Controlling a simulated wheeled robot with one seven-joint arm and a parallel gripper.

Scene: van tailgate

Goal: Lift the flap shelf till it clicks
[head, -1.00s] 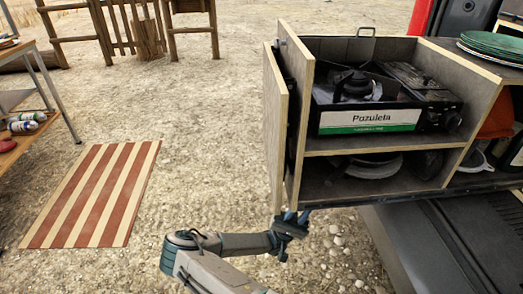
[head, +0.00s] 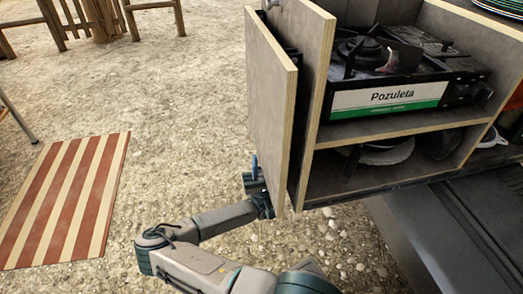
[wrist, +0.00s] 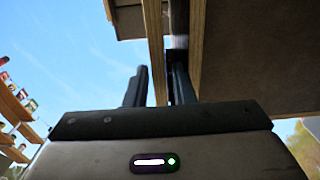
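The flap shelf (head: 268,110) is a grey board with pale wood edges, hanging down along the left side of the cabinet. In the wrist view its lower edge (wrist: 155,50) runs between the two fingers of my gripper (wrist: 158,88). One finger is on the outer side of the board, with a small gap to it. The other is in the narrow slot between the board and the cabinet side wall (wrist: 197,45). In the head view my gripper (head: 255,172) is at the flap's bottom, partly hidden by it. It looks open, not closed on the board.
A camping stove (head: 392,85) labelled "Pozuleta" sits on the cabinet's upper shelf, with pans (head: 385,151) below. A striped mat (head: 65,200) lies on the gravel at left. The ground left of the flap is open.

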